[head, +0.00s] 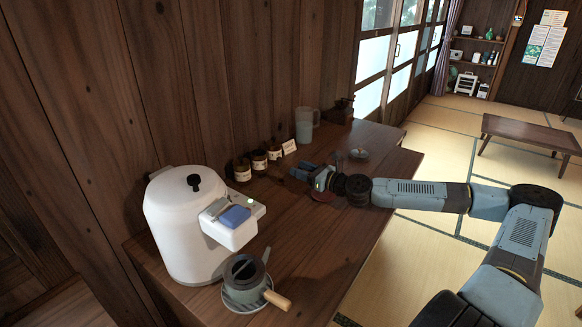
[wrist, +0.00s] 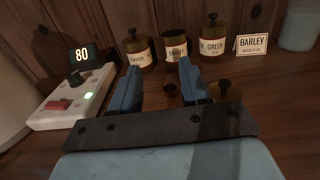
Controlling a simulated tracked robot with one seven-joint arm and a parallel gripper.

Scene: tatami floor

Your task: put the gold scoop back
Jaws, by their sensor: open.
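My gripper (head: 303,174) is open, low over the wooden counter in front of the jars. In the wrist view its two blue fingers (wrist: 157,86) stand apart. A small dark object (wrist: 171,89) lies on the counter between and beyond them; I cannot tell whether it is the gold scoop. No gold scoop shows clearly in either view. Three labelled brown jars stand along the wall: the left jar (wrist: 138,50), the middle barley jar (wrist: 175,46), which shows no lid, and the green tea jar (wrist: 212,42). A dark knobbed lid (wrist: 226,90) lies right of the fingers.
A barley card (wrist: 252,45) and a pitcher (head: 304,124) stand beyond the jars. A device reading 80 (wrist: 82,55) is left of the fingers. A small dish (head: 358,154) sits rightward.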

